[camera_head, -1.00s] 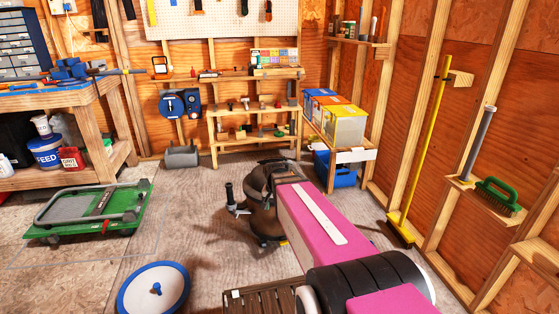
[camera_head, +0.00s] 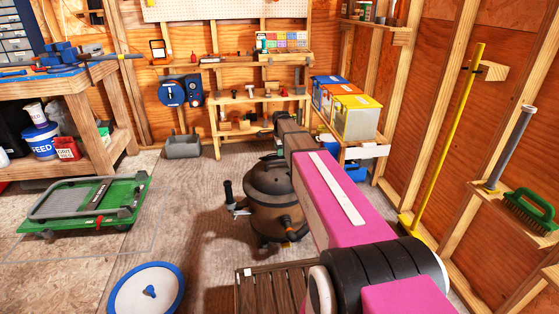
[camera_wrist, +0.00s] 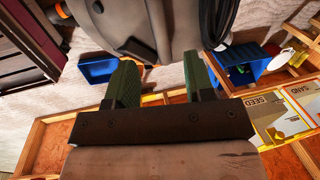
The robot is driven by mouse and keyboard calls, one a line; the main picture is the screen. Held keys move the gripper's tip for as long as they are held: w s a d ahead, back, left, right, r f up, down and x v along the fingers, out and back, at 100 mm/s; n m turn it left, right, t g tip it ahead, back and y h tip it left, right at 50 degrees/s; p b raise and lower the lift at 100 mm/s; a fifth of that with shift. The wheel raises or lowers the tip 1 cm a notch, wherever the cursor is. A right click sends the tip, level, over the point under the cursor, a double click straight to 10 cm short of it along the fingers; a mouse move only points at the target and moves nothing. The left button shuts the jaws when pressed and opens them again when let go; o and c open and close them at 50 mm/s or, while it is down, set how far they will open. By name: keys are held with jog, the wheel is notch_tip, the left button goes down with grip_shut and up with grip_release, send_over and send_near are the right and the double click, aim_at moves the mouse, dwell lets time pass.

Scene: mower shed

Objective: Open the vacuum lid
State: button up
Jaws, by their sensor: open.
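The vacuum (camera_head: 272,212) stands on the floor in the middle of the head view, a brown drum with a dark lid (camera_head: 262,178) on top. The lid looks shut. My pink arm reaches past its right side and hides part of it. In the wrist view the vacuum's grey body (camera_wrist: 165,28) fills the top middle, with a dark hose at its right. My gripper (camera_wrist: 160,62) is open, its two green fingers apart and empty in front of the vacuum. I cannot tell whether they touch it. The fingertips are not clear in the head view.
A green platform cart (camera_head: 85,208) lies at left and a blue-rimmed white disc (camera_head: 148,291) at the front. A slatted wooden crate (camera_head: 272,290) is below my arm. A bench with bins (camera_head: 355,118) stands behind at right. A yellow broom (camera_head: 445,135) leans on the right wall. Floor left of the vacuum is clear.

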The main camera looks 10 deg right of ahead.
send_over(275, 174)
jog(key=w+d, duration=0.3)
jog(key=w, duration=0.1)
jog(key=f, duration=0.7)
jog(key=shift+s+a+f, duration=0.1)
jog(key=shift+a+f, duration=0.1)
grip_shut()
